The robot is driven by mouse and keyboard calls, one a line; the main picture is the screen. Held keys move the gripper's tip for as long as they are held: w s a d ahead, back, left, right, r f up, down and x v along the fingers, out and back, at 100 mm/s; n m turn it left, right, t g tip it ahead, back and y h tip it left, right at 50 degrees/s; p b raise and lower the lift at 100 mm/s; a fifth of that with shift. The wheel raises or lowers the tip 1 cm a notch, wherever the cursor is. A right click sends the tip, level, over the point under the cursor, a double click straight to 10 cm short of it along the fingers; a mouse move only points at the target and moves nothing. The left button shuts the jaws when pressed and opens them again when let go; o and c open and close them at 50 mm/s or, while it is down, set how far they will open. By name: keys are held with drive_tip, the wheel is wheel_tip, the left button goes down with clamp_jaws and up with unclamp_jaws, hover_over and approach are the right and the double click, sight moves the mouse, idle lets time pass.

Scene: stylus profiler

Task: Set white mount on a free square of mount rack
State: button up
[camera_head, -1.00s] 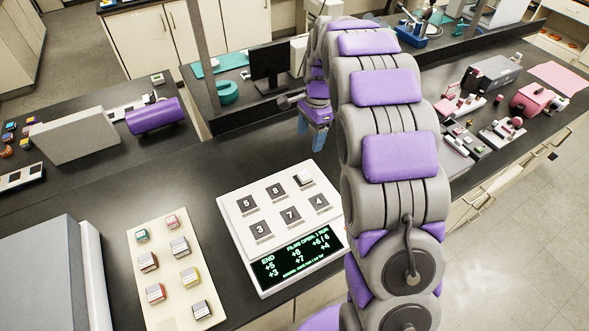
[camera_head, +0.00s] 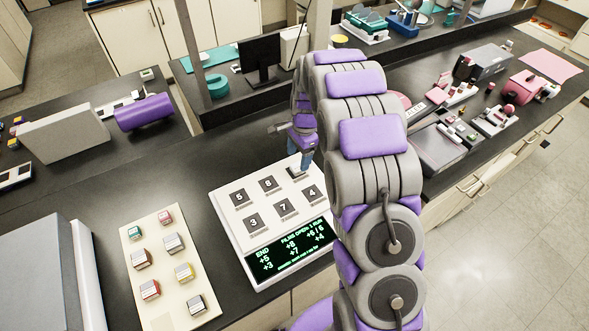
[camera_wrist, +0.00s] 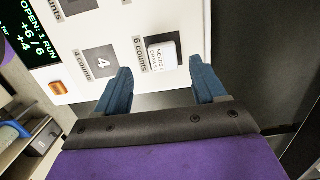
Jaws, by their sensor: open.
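The white mount (camera_wrist: 162,57) sits on the "6 counts" square of the profiler panel (camera_wrist: 125,20), its printed label facing up. In the head view the mount (camera_head: 295,172) is at the panel's upper right corner, partly hidden by my gripper (camera_head: 304,160). In the wrist view my gripper (camera_wrist: 161,72) is open, its blue fingertips spread wider than the mount, one on each side in the picture; contact is not visible. The beige mount rack (camera_head: 135,228) lies left of the panel with several coloured mounts. A pale, bare square shows at its lower left.
A grey box-shaped instrument (camera_head: 40,270) stands left of the rack. The panel's green display (camera_head: 287,250) faces the front. A purple cylinder (camera_head: 143,112) and a grey box (camera_head: 62,130) are on the back left bench. Black bench top is clear behind the rack.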

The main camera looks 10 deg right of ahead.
sight(296, 167)
drive_tip(key=f, duration=0.4)
drive_tip(key=shift+w+d+f+b, duration=0.25)
drive_tip(key=shift+d+f+b, duration=0.05)
drive_tip(key=shift+d, duration=0.05)
drive_tip(key=shift+a+f, duration=0.15)
drive_tip(key=shift+a, duration=0.65)
drive_tip(key=shift+c, duration=0.6)
drive_tip(key=shift+d, duration=0.7)
drive_tip(key=c, duration=0.7)
drive_tip(key=shift+a, duration=0.2)
drive_tip(key=c, duration=0.3)
drive_tip(key=shift+a, duration=0.3)
drive_tip(key=shift+c, duration=0.4)
drive_tip(key=shift+d+r, duration=0.2)
drive_tip(key=shift+r, duration=0.7)
drive_tip(key=shift+d+r, duration=0.15)
drive_tip(key=shift+r, duration=0.75)
drive_tip(key=shift+s+r, duration=0.15)
drive_tip(key=shift+s, duration=0.15)
drive_tip(key=s, duration=0.5)
drive_tip(key=s+d+p, duration=0.1)
drive_tip(key=s, duration=0.4)
drive_tip(key=s+r, duration=0.1)
drive_tip(key=s, duration=0.4)
drive_tip(key=shift+s+d+r, duration=0.1)
drive_tip(key=shift+s+d, duration=0.05)
drive_tip(key=shift+d, duration=0.15)
